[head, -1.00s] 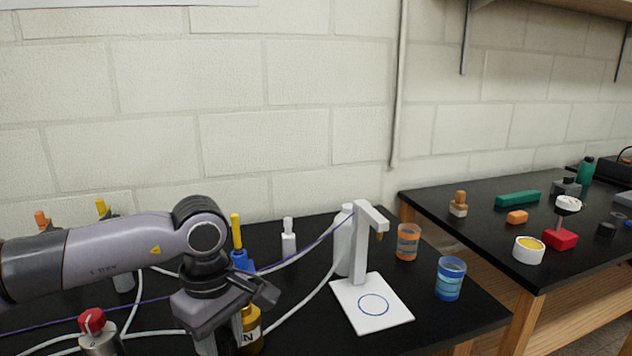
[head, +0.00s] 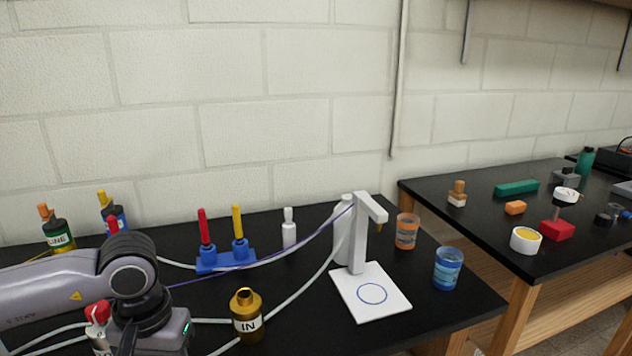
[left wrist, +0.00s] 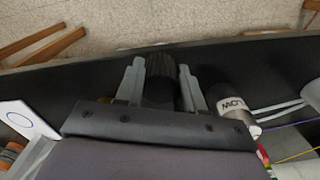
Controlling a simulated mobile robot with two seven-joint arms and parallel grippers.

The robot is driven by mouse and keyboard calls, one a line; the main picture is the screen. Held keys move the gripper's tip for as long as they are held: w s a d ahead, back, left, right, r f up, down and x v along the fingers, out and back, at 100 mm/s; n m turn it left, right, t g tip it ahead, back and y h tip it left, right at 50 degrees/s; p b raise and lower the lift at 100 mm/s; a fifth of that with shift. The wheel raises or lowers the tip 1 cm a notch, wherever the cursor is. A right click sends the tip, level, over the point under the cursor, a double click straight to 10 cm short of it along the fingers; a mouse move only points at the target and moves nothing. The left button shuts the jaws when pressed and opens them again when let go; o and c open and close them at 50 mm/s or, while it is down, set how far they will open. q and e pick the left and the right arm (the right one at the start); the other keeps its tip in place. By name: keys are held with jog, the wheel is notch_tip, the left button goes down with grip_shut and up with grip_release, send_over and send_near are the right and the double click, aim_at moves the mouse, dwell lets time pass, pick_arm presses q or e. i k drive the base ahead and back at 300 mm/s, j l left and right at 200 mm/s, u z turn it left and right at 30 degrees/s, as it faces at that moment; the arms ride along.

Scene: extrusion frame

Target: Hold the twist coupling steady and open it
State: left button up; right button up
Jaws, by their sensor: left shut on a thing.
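A dark ribbed cylinder (left wrist: 161,80), which looks like the twist coupling, sits between the two fingers of my left gripper (left wrist: 161,92) in the left wrist view. The fingers are shut on its sides. In the head view my left gripper's wrist is at the lower left; its fingertips and the coupling are hidden or below the picture edge. My right gripper is in neither view.
A red-topped silver fitting (head: 98,322) stands close beside my left wrist; it shows in the left wrist view (left wrist: 236,106). A brass "IN" fitting (head: 247,318), blue stand (head: 225,262), hoses and white dispenser (head: 358,240) are to the right.

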aim_at(246, 307)
jog(key=j+u, duration=0.1)
jog(key=u, duration=0.3)
jog(key=i+u, duration=0.1)
jog(key=u, duration=0.25)
jog(key=j+u, duration=0.1)
jog(key=u, duration=0.3)
jog(key=i+j+u, duration=0.2)
jog(key=i+z, duration=0.15)
jog(key=z, duration=0.25)
jog(key=i+z, duration=0.15)
jog(key=z, duration=0.25)
jog(key=i+z, duration=0.15)
jog(key=z, duration=0.25)
